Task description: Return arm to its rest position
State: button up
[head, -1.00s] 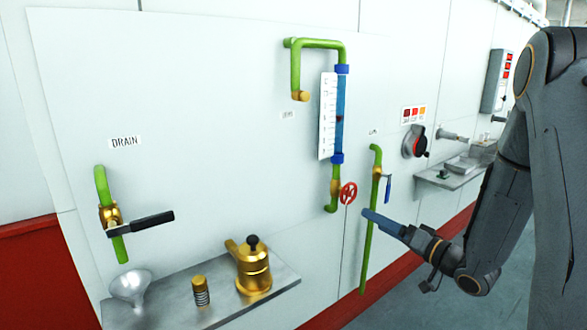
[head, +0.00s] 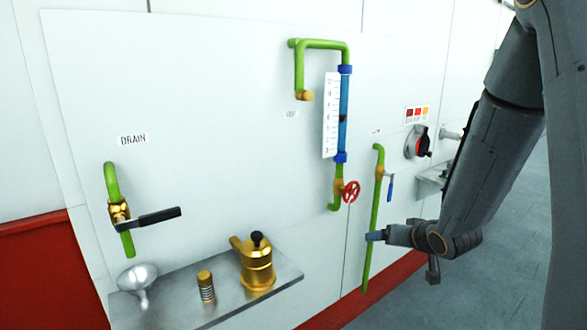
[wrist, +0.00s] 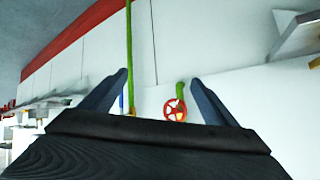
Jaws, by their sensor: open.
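My gripper (head: 374,236) is in front of the wall panel at the lower right of the head view, its fingertips close to the thin green pipe (head: 374,215). I cannot tell from the head view whether they touch it. In the wrist view my gripper (wrist: 160,88) shows two dark fingers spread apart with nothing between them. A red handwheel (wrist: 175,110) and a green pipe (wrist: 129,45) lie beyond the fingers. My arm reaches down from the upper right of the head view.
A black-handled drain valve (head: 155,217), the red handwheel (head: 351,191) and a red-black rotary switch (head: 420,142) project from the panel. Floor at right is open.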

jog(key=s+a+g, duration=0.2)
jog(key=s+g, duration=0.1)
jog(key=s, duration=0.6)
jog(key=s+a+g+h, duration=0.1)
jog(key=s+a+g, duration=0.2)
jog(key=s, duration=0.6)
jog(key=s+a+n+g, duration=0.1)
jog(key=s+g, duration=0.3)
jog(key=s, duration=0.4)
jog(key=shift+s+a+h, duration=0.4)
jog(key=shift+a, duration=0.25)
jog(key=shift+f, duration=0.1)
